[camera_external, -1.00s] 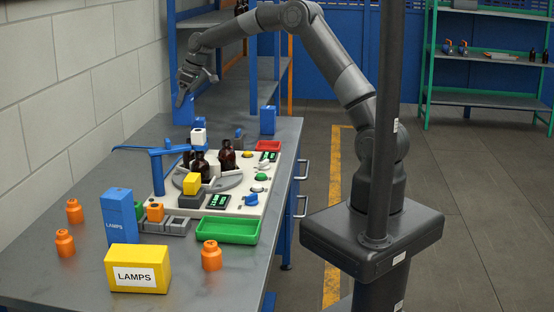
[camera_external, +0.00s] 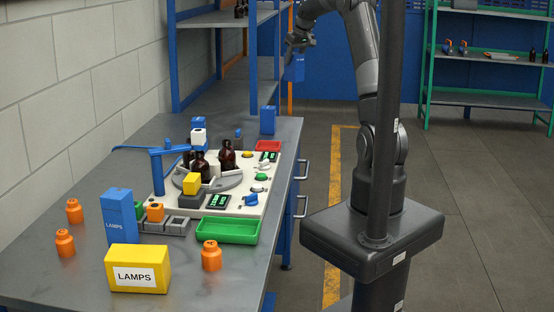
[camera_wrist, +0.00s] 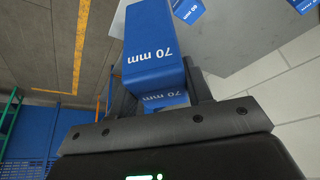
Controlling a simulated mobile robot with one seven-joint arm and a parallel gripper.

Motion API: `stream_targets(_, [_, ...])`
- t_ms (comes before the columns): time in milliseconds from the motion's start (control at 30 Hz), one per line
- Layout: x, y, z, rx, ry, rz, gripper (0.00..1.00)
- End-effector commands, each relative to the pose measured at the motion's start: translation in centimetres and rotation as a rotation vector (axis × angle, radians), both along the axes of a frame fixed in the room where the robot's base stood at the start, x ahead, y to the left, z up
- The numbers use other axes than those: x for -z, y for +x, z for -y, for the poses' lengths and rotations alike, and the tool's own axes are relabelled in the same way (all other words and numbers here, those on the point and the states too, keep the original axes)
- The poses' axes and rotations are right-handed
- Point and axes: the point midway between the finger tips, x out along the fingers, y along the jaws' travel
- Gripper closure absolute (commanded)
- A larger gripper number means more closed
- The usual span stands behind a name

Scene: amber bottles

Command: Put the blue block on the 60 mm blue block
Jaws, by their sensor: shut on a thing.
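My gripper (camera_external: 296,52) is shut on a blue block (camera_external: 294,68) and holds it in the air beyond the bench's far right corner. In the wrist view this held block (camera_wrist: 152,42) reads "70 mm" and fills the space at the fingers. A blue block reading "60 mm" (camera_wrist: 187,9) shows at the top edge of the wrist view. It seems to be the upright blue block (camera_external: 268,120) near the bench's far right corner, apart from my gripper. Another blue block (camera_external: 198,122) shows nearer the wall, behind a white block (camera_external: 198,137).
Amber bottles (camera_external: 227,155) stand on a round fixture mid-bench. A red tray (camera_external: 268,146), a green tray (camera_external: 228,231) and a yellow LAMPS box (camera_external: 138,268) are on the bench. A blue shelf post (camera_external: 277,60) stands close to the left of the held block.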

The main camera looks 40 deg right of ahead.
Motion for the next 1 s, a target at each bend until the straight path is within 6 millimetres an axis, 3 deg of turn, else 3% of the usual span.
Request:
stream_targets(67, [-0.2,-0.4,0.8,0.017,0.001,0.001,0.86])
stream_targets(167, [0.3,0.1,0.4,0.022,0.002,0.001,0.86])
stream_targets(633, [6.1,6.6,-6.6,0.022,0.0,0.0,0.86])
stream_targets(867, [7.2,7.4,-7.4,0.023,0.001,0.001,0.86])
stream_targets(1000, [9.0,7.3,-7.4,0.023,0.001,-0.001,0.86])
